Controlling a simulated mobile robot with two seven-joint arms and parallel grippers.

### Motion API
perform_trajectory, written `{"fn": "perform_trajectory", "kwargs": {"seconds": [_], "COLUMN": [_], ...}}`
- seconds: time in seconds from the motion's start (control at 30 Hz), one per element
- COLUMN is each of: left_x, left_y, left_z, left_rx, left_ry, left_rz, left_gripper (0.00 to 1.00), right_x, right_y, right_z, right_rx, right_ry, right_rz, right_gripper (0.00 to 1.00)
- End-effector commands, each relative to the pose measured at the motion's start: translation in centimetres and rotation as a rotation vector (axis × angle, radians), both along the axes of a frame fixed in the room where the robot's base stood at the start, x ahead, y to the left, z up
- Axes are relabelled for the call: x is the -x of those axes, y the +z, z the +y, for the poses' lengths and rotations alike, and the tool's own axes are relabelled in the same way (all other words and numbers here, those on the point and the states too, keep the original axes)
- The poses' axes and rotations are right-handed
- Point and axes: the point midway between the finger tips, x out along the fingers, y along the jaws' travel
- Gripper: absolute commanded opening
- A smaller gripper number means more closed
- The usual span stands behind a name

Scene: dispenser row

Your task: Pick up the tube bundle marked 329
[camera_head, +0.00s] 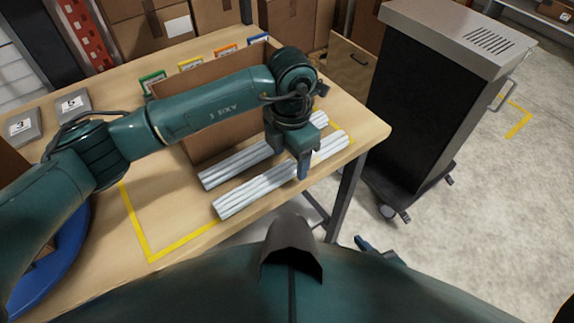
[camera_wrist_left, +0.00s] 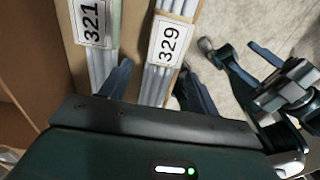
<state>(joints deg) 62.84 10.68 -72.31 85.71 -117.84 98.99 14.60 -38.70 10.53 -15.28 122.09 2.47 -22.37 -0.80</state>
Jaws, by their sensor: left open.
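The tube bundle marked 329 (camera_wrist_left: 155,82) shows its white label in the left wrist view. In the head view it is the nearer bundle of white tubes (camera_head: 245,197), lying along the table's front edge. My left gripper (camera_head: 303,165) is open over its right part; the left wrist view shows its fingers (camera_wrist_left: 153,84) on either side of the bundle, one in the gap beside the bundle marked 321 (camera_wrist_left: 100,70). That bundle lies parallel behind. Part of my right gripper (camera_head: 368,245) shows below the table edge; its jaw opening is unclear.
An open cardboard box (camera_head: 205,135) stands behind the bundles, with colored tags along its back. Yellow tape (camera_head: 150,250) marks the table. A dark cabinet on casters (camera_head: 425,110) stands to the right. Grey labeled blocks (camera_head: 73,103) lie at the left.

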Motion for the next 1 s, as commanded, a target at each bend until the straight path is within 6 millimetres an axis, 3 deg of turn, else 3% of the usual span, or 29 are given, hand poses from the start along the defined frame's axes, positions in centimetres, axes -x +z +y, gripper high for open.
{"fn": "perform_trajectory", "kwargs": {"seconds": [0.17, 0.43, 1.0], "left_x": [0.0, 0.0, 0.0], "left_y": [-2.0, -2.2, -2.1], "left_z": [0.0, 0.0, 0.0], "left_rx": [0.001, 0.000, 0.001], "left_ry": [0.000, -0.001, -0.001], "left_rz": [0.001, -0.001, -0.001], "left_gripper": [0.61, 0.61, 0.14], "right_x": [-0.1, -0.1, -0.1], "right_y": [0.2, 0.0, 0.1], "right_z": [-0.1, -0.1, -0.1], "right_rx": [0.010, 0.012, 0.010], "right_ry": [0.001, 0.001, 0.001], "right_rz": [-0.002, -0.001, 0.000], "right_gripper": [0.36, 0.36, 0.36]}}
